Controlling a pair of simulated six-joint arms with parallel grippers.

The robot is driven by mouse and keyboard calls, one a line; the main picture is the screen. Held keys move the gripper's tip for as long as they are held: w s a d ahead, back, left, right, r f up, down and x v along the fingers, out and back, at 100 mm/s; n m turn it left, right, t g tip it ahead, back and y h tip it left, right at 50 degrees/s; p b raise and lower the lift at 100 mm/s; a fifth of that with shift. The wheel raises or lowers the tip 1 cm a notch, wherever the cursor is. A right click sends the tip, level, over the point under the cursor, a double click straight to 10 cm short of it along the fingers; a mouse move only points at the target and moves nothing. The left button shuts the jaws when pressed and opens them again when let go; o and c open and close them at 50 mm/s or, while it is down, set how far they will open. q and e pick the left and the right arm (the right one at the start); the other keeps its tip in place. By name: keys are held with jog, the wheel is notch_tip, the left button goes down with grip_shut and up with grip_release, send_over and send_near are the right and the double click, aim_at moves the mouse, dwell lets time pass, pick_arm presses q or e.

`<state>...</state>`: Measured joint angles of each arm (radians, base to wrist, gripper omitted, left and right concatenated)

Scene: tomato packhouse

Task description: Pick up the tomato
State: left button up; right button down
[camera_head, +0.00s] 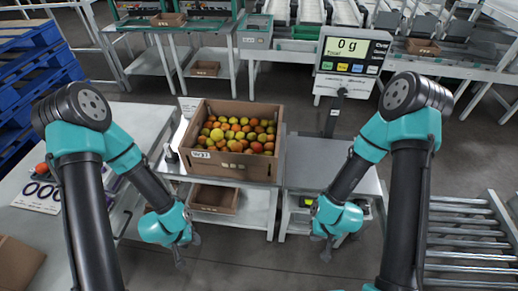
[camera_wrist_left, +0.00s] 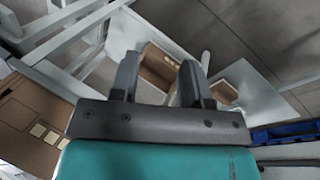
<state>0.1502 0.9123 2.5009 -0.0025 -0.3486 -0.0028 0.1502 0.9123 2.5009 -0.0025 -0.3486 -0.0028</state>
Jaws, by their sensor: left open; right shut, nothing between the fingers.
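Several tomatoes (camera_head: 238,132), red, orange and yellow-green, fill an open cardboard box (camera_head: 225,169) on a table in the middle of the head view. My left gripper (camera_head: 181,262) hangs in front of and below the box, apart from it. It is open and empty, and its two fingers (camera_wrist_left: 158,80) show spread in the left wrist view. My right gripper (camera_head: 326,256) hangs right of the box, in front of the right table. It is shut with nothing in it. No single tomato stands out as the one named.
A scale display (camera_head: 352,50) reading 0 g stands on a post behind the right table. A smaller box (camera_head: 213,199) sits on the shelf below the tomatoes. Blue pallets (camera_head: 35,75) stand at far left, and a roller conveyor (camera_head: 468,240) at right. The right tabletop (camera_head: 310,165) is bare.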

pick_arm(q)
jog(key=o, duration=0.6)
jog(key=shift+w, duration=0.1)
